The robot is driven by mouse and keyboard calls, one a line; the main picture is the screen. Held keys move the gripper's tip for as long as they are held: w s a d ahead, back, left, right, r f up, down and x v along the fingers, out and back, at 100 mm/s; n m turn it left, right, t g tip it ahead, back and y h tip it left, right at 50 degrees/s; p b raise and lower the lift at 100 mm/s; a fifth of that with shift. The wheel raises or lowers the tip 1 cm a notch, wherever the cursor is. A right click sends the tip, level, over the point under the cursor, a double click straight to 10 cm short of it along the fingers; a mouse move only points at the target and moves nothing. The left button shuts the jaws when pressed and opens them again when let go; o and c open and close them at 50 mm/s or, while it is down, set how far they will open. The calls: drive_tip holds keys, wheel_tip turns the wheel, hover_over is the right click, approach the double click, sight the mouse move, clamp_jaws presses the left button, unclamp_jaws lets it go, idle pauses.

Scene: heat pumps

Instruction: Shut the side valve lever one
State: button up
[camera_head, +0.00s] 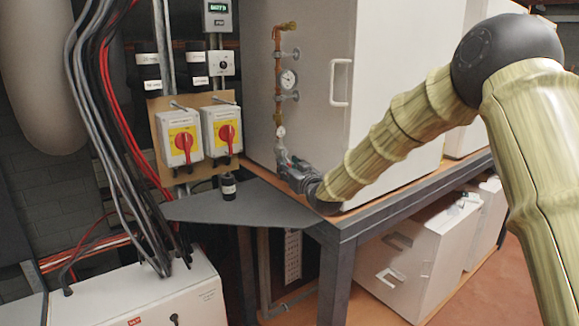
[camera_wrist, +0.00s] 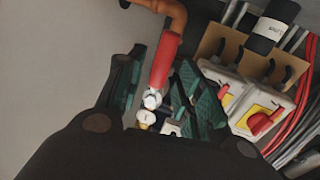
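A red valve lever (camera_wrist: 164,62) shows in the wrist view, with a silver nut (camera_wrist: 152,98) and a brass fitting at its lower end. My gripper (camera_wrist: 160,74) has its dark green finger pads on either side of the lever. The fingers look apart, with gaps beside the lever; contact is not clear. In the head view my gripper (camera_head: 298,174) is at the lower end of the copper pipe (camera_head: 278,75) on the white cabinet's side. The lever cannot be made out there.
The white cabinet (camera_head: 385,90) stands on a bench with a grey metal frame (camera_head: 345,240). Left of the pipe are two switch boxes with red knobs (camera_head: 183,141) and hanging cables (camera_head: 95,120). A gauge (camera_head: 288,79) sits on the pipe above my gripper.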

drive_tip(key=shift+w+a+f, duration=0.1)
drive_tip(key=shift+w+f, duration=0.55)
drive_tip(key=shift+w, duration=0.1)
drive_tip(key=c, duration=0.3)
drive_tip(key=shift+s+r, duration=0.25)
drive_tip(key=shift+r, duration=0.05)
clamp_jaws()
drive_tip(key=shift+b, duration=0.3)
drive_tip(key=s+a+r+m+g+y+b, duration=0.1)
drive_tip(key=s+a+r+m+g+b, duration=0.2)
drive_tip(key=m+b, duration=0.7)
drive_tip(key=shift+a+r+m+g+y, duration=0.35)
drive_tip(key=shift+r+m, duration=0.7)
drive_tip(key=shift+m, duration=1.85)
drive_tip(key=shift+r, duration=0.1)
